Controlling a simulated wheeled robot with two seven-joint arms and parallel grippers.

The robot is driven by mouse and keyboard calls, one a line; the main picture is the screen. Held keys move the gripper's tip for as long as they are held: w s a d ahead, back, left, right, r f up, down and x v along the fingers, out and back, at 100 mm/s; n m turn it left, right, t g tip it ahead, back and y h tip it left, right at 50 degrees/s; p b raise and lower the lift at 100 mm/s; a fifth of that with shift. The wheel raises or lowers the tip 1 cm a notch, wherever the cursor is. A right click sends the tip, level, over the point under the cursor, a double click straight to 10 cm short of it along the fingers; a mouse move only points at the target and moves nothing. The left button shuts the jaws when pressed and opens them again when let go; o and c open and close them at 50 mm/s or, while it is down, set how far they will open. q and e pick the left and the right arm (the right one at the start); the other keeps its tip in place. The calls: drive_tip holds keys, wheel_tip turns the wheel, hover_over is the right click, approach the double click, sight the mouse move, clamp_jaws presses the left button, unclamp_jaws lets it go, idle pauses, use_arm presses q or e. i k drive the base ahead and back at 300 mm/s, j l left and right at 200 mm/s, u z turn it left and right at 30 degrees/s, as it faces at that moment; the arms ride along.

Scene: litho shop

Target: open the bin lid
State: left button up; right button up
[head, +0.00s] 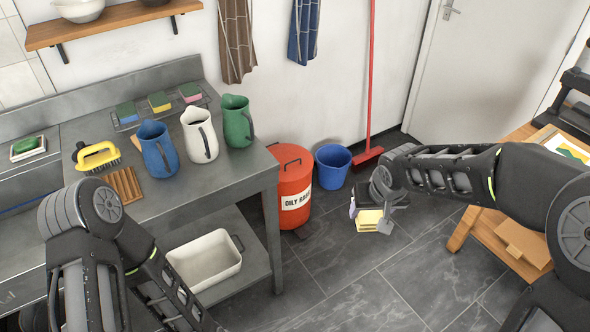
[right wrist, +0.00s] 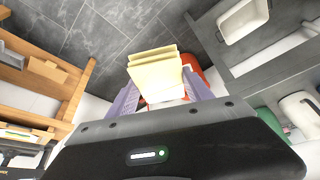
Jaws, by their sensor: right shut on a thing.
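The red bin (head: 294,190) labelled "OILY RAGS" stands on the floor by the end of the steel bench.
A blue bucket (head: 333,166) stands right of the bin, with a red broom (head: 368,155) behind. The steel bench (head: 225,168) carries several jugs and sponges; a white tub (head: 204,262) sits on its lower shelf. A wooden table (head: 487,236) stands at right. The floor in front of the bin is clear.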

sight(285, 157)
drive_tip(key=i+z, duration=0.1)
drive_tip(key=z, duration=0.6)
drive_tip(key=i+j+z, duration=0.4)
drive_tip(key=i, duration=0.15)
drive_tip(key=i+j+z, duration=0.35)
drive_tip(key=j, duration=0.25)
drive_tip(key=i+j, duration=0.25)
drive_tip(key=i, duration=0.05)
